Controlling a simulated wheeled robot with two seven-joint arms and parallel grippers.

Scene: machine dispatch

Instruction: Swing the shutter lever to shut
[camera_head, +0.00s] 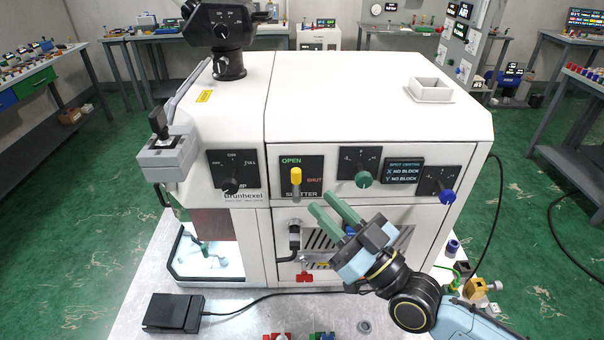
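The shutter lever (296,176) has a yellow cap and stands upright on a black panel (314,172) on the front of the white machine. The lever points up, toward OPEN. My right gripper (321,202) comes in from the lower right, below and to the right of the lever. Its two green fingers are apart with nothing between them, and it appears not to touch the lever. My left gripper is not in view.
The panel sits between a black lamp knob (230,185) and a green knob (363,179); a blue knob (447,196) is farther right. A black pedal (174,312) lies at front left.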

